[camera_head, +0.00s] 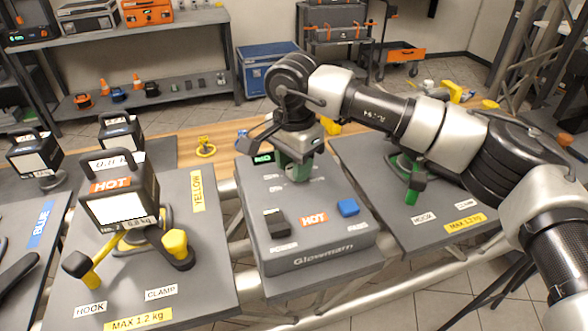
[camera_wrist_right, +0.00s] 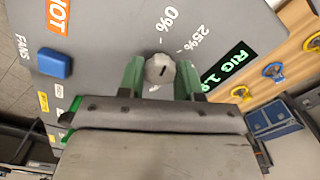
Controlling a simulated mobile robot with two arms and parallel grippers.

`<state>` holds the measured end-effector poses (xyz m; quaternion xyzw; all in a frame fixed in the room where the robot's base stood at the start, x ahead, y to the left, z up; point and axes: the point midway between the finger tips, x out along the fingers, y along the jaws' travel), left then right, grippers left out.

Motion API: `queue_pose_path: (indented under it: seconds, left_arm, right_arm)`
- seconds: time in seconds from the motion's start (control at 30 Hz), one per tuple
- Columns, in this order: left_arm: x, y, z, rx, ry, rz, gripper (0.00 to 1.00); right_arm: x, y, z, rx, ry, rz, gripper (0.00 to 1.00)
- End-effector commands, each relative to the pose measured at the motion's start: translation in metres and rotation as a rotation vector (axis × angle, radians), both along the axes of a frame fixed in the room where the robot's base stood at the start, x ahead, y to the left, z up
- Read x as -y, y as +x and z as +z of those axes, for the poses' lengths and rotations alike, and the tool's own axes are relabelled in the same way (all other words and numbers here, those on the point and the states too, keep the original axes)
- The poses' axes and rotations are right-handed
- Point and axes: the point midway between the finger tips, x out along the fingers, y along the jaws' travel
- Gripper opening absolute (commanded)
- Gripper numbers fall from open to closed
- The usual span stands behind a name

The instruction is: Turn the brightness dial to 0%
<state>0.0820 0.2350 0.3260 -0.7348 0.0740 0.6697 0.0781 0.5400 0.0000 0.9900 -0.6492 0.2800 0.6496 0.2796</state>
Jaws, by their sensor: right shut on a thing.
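The grey control box marked Glowmann (camera_head: 322,258) stands mid-table in the head view. Its brightness dial is hidden there behind my right gripper (camera_head: 297,168). In the right wrist view the pale grey dial (camera_wrist_right: 160,68) sits between the two green fingers of my right gripper (camera_wrist_right: 160,80), which is shut on it. The printed 0% mark (camera_wrist_right: 171,18) and 25% mark (camera_wrist_right: 201,38) lie beyond the dial. I cannot tell exactly which mark the dial points to. A green-lit display (camera_wrist_right: 228,66) lies beside the dial, partly cut off by my gripper. My left gripper is not in view.
A black power switch (camera_head: 276,222) and a blue fans switch (camera_head: 348,207) sit on the box, with an orange HOT label (camera_head: 314,219) between them. Metal truss tubes run beside the box.

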Motion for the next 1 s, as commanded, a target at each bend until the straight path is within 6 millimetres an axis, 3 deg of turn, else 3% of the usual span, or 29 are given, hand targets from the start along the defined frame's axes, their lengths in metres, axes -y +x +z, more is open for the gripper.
queue_pose_path:
  seconds: [0.5, 1.0]
  left_arm:
    - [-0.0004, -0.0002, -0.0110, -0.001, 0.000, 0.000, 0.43]
    - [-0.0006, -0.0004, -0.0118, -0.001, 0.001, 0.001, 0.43]
  right_arm:
    - [-0.0003, 0.0006, 0.0014, 0.003, 0.003, 0.311, 0.11]
    - [-0.0003, 0.0006, 0.0020, 0.003, 0.002, 0.359, 0.11]
